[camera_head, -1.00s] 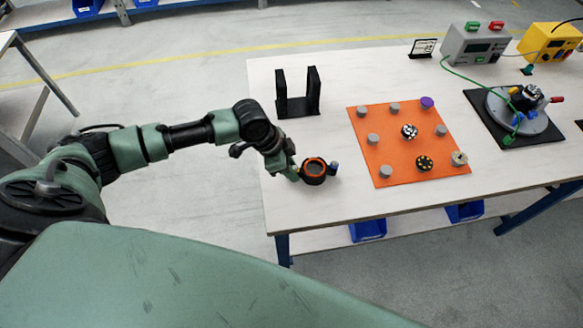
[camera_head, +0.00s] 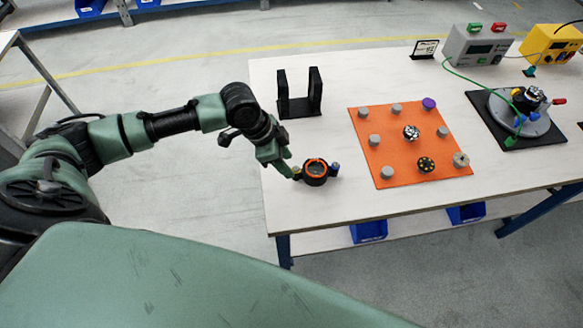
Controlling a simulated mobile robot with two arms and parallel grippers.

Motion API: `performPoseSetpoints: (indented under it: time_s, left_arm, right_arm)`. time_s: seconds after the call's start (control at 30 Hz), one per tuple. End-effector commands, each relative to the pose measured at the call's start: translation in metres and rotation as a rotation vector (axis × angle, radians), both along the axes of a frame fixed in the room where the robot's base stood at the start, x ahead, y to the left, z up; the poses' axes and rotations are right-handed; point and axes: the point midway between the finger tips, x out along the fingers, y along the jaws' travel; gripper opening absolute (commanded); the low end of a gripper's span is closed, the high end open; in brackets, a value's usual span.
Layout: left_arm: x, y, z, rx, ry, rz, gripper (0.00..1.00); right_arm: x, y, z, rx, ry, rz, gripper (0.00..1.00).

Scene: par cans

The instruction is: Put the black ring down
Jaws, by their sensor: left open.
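The black ring (camera_head: 315,180), with an orange rim around its top opening, sits on the white table (camera_head: 345,210) near its left front part. It has small knobs on its left and right sides. My left gripper (camera_head: 290,169) is open, just up and left of the ring, with its fingertips close to the ring's left side. I cannot tell whether a fingertip still touches it. My right gripper is not in view.
A black U-shaped stand (camera_head: 299,95) is behind the ring. An orange mat (camera_head: 388,178) with several grey pegs and round parts lies to the right. A black pad (camera_head: 519,143) with a round grey fixture is farther right. Bare table surrounds the ring.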

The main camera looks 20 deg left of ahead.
Motion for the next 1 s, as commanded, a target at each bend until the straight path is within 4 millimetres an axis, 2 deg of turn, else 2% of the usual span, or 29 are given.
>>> performPoseSetpoints:
  time_s: [0.1, 0.2, 0.4, 1.0]
  left_arm:
    - [-0.005, 0.009, 0.025, 0.002, -0.004, 0.000, 0.43]
    - [-0.009, 0.015, 0.042, 0.002, -0.002, -0.001, 0.43]
    - [-0.013, 0.022, 0.062, 0.001, 0.000, 0.000, 0.43]
    - [-0.014, 0.022, 0.066, 0.000, 0.000, 0.000, 0.43]
  right_arm:
    - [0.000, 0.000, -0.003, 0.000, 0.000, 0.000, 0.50]
    - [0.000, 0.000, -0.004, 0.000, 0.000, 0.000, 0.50]
    - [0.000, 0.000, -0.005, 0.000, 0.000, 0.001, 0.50]
    - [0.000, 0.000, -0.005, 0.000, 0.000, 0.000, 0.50]
